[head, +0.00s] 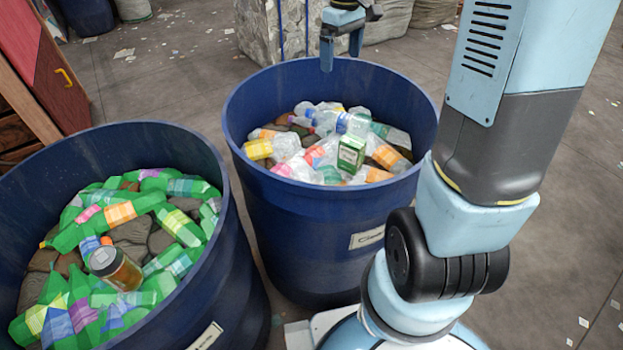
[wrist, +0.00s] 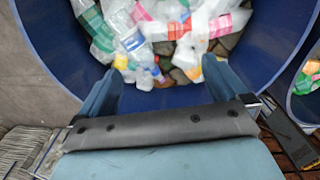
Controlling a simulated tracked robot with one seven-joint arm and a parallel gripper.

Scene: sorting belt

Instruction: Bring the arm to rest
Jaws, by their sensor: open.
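My gripper (head: 342,48) is open and empty in the head view, above the far rim of the right blue barrel (head: 300,222). In the wrist view my gripper (wrist: 163,88) has its two fingers apart with nothing between them, over the edge of a blue barrel (wrist: 290,22). My light blue and grey arm covers the right side of the head view.
The right barrel holds clear bottles and a green carton (head: 351,154). The left blue barrel (head: 232,262) holds green bottles and an amber jar (head: 117,269). A bale (head: 262,33) stands behind, and a red cabinet (head: 50,60) at left. Grey floor lies between.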

